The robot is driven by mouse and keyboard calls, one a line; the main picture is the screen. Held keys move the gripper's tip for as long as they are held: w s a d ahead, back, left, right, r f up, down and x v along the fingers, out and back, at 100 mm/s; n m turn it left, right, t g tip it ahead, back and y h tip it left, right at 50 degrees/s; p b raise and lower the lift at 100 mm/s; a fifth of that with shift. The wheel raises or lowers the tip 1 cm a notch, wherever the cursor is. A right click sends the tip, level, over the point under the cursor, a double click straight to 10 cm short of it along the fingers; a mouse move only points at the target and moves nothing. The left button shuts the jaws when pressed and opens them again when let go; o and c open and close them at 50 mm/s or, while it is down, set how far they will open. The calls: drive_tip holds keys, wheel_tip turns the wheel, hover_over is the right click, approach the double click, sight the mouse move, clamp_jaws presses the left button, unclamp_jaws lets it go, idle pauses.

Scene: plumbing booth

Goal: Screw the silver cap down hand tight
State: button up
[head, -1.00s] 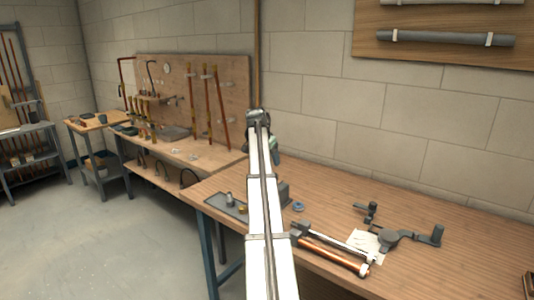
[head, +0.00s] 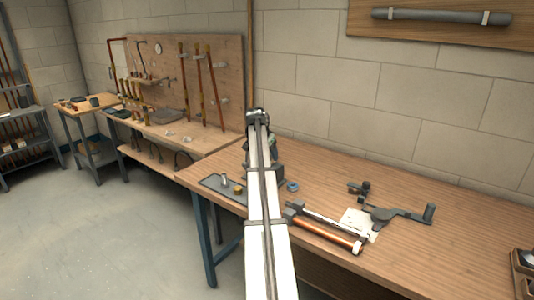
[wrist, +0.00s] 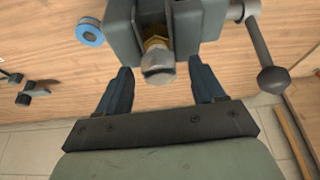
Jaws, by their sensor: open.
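In the wrist view the silver cap (wrist: 158,68) sits on a brass fitting (wrist: 154,43), which is held between the grey jaws of a vise (wrist: 120,32). My gripper (wrist: 163,76) is open, with one dark finger on each side of the cap. Visible gaps separate both fingers from the cap, and nothing is held. The cap's threads are hidden, so I cannot tell how far it is screwed on. In the head view my arm hides the cap and most of the vise.
The vise's handle (wrist: 265,55) sticks out at the right in the wrist view. A blue ring (head: 292,186) lies beside the vise. A tray (head: 211,183) with small parts is left of my arm.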

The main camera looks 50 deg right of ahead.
drive_tip(key=shift+c, duration=0.3)
drive_tip(key=c, duration=1.1)
drive_tip(key=m, duration=0.2)
drive_tip(key=m+g, duration=0.2)
drive_tip(key=m, duration=0.1)
drive_tip(key=shift+w+d+m, duration=0.1)
drive_tip(key=shift+w+m, duration=0.15)
drive_tip(key=shift+m, duration=0.05)
drive_tip(key=m+g+y, duration=0.1)
drive_tip(key=m, duration=0.2)
drive_tip(key=shift+f, duration=0.1)
drive_tip(key=o, duration=1.8)
drive_tip(key=shift+c, duration=0.2)
